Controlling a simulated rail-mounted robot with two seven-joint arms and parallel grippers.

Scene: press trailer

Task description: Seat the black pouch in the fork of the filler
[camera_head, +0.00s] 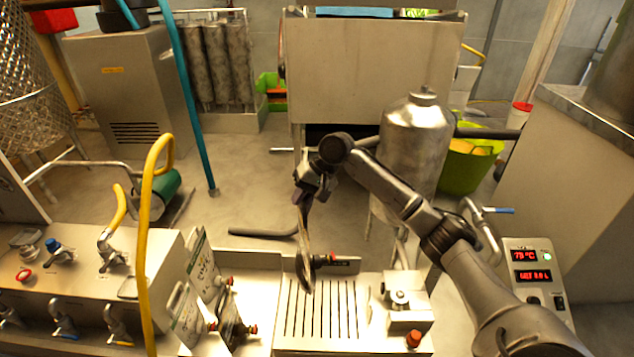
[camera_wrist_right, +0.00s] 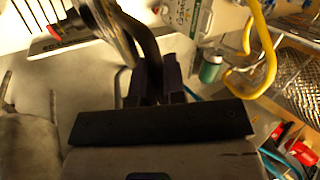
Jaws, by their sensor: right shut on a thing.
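My right gripper (camera_head: 308,192) is shut on the black pouch (camera_head: 306,245), which hangs down from it nearly edge-on. In the right wrist view the fingers (camera_wrist_right: 155,90) grip a dark strip, and part of the pouch (camera_wrist_right: 115,32) shows beyond it. The pouch's lower end is over the back left part of the filler's slotted tray (camera_head: 345,310). A black bar with a red end (camera_head: 335,260) is right behind the pouch; I cannot tell whether they touch. I cannot make out the fork clearly. My left gripper is not in view.
Pouches with white labels and red caps (camera_head: 188,315) stand left of the slotted tray. A yellow hose (camera_head: 146,240) arches up beside them. A steel block with a knob (camera_head: 405,298) is right of the tray, near a red-digit display (camera_head: 532,275).

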